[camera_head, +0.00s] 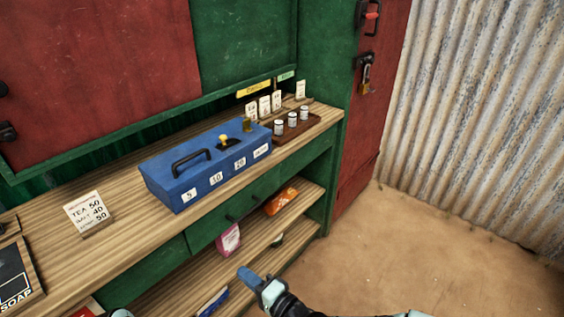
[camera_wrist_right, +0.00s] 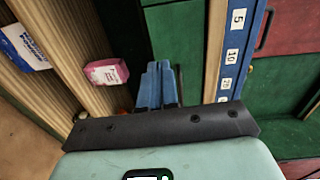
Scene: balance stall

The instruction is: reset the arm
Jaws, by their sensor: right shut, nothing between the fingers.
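My right gripper (camera_head: 248,277) shows at the bottom middle of the head view, with its arm coming in from the lower right. Its blue fingers are shut together with nothing between them. It is in front of the stall's shelves, apart from the goods. In the right wrist view the shut blue fingers (camera_wrist_right: 158,85) point toward the green drawer front. A small pale piece at the bottom left edge of the head view may be part of my left arm. The left gripper's fingers are not seen.
A blue cash box (camera_head: 205,163) stands on the wooden counter (camera_head: 120,240). A tray (camera_head: 300,127) with small cylinders and a price card (camera_head: 89,211) are there too. A pink packet (camera_head: 229,240) and an orange packet (camera_head: 282,201) lie on the shelf below. The floor (camera_head: 430,250) at right is clear.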

